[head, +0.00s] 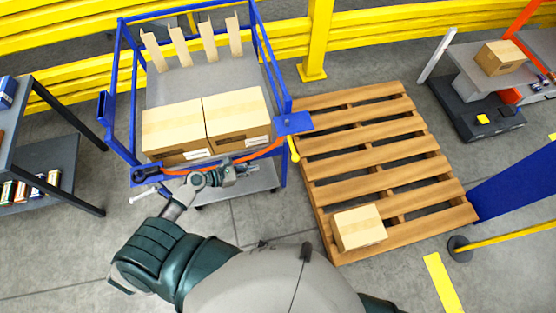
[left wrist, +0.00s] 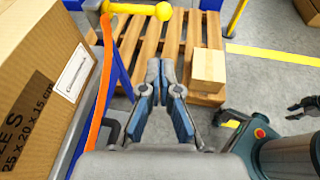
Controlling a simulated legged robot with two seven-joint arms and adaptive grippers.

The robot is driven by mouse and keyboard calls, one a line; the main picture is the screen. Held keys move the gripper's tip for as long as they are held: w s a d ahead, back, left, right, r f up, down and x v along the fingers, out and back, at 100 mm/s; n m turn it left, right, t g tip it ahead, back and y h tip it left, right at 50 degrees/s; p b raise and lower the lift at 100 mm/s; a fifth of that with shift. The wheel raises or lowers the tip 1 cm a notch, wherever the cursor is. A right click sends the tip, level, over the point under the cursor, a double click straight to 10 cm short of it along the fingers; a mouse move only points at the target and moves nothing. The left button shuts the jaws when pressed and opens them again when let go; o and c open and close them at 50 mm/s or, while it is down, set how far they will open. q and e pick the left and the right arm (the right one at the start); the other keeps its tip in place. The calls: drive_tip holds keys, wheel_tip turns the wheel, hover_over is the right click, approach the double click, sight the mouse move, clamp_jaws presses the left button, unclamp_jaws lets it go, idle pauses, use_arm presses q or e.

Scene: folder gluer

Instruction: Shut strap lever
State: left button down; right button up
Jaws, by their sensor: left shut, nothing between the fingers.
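The strap lever (head: 294,149) is a yellow handle at the right front corner of the blue cart, by the right end of the orange strap (head: 240,159). In the head view it sticks out from the corner, towards me. In the left wrist view the lever (left wrist: 135,9) lies across the top, its round knob to the right, beyond my fingertips. My left gripper (head: 255,169) is shut and empty in front of the strap, left of the lever and apart from it. It also shows in the left wrist view (left wrist: 162,66). My right gripper (left wrist: 304,108) shows small at the right edge there.
The strap runs across two cardboard boxes (head: 205,121) on the cart (head: 124,60). A wooden pallet (head: 350,150) with one small box (head: 359,228) lies right of the cart. A dark shelf (head: 60,97) stands at left. Floor in front of the cart is clear.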

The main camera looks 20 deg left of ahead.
sight(292, 146)
use_arm(q)
drive_tip(key=shift+s+a+r+n+h, duration=0.1)
drive_tip(key=shift+r+n+h, duration=0.2)
drive_tip(key=shift+r, duration=0.5)
drive_tip(key=x, duration=1.4)
